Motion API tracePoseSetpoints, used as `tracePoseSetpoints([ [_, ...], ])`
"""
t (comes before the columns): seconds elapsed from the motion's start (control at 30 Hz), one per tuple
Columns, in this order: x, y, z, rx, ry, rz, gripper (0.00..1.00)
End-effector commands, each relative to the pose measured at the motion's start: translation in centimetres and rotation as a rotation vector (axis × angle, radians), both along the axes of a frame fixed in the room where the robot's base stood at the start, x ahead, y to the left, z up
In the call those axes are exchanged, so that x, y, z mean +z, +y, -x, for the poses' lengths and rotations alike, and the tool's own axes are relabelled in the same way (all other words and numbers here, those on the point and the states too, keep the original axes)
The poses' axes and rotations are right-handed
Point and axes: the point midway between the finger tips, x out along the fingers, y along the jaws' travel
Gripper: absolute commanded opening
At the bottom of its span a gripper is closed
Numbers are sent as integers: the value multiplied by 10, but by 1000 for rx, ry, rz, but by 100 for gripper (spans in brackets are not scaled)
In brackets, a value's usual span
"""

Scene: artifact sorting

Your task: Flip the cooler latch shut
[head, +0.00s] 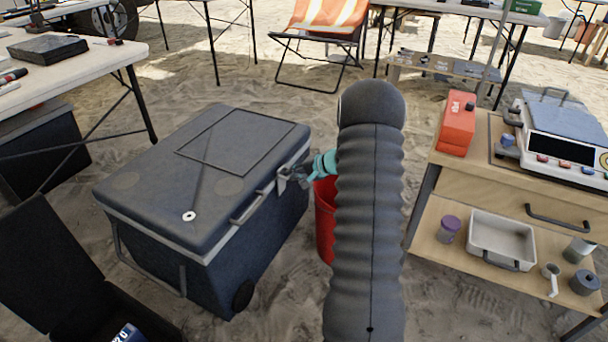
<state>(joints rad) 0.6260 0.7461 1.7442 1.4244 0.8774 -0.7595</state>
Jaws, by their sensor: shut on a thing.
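The cooler (238,262) stands on the sand left of centre, dark blue with a grey lid (150,175). The lid lies down on the body. A handle bar (250,206) runs along its right-hand side. My gripper (287,180) comes in from the right at the lid's edge, near the far end of that side. It is shut on the cooler latch (281,186), which is small here and mostly covered by the fingers. I cannot tell the latch's exact angle. My dark arm hides part of the space right of the cooler.
A red bin (325,222) stands right of the cooler, partly behind my arm. A wooden cart (480,185) with a red box (457,125) and a scale (560,140) is on the right. A white table (60,75) and an open dark case (45,255) are left. Sand lies clear behind the cooler.

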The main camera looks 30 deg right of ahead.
Motion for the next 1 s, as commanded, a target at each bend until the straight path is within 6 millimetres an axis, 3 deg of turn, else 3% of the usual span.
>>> tracePoseSetpoints([
  [0.1, 1, 10, -4, 12, 12, 9, 0],
  [0.4, 1, 11, -5, 13, 13, 10, 0],
  [0.43, 1, 11, -5, 13, 12, 10, 18],
  [0.5, 1, 11, -5, 13, 12, 10, 36],
  [0.53, 1, 11, -5, 13, 12, 10, 37],
  [1.0, 11, 1, 6, 9, 11, 11, 37],
])
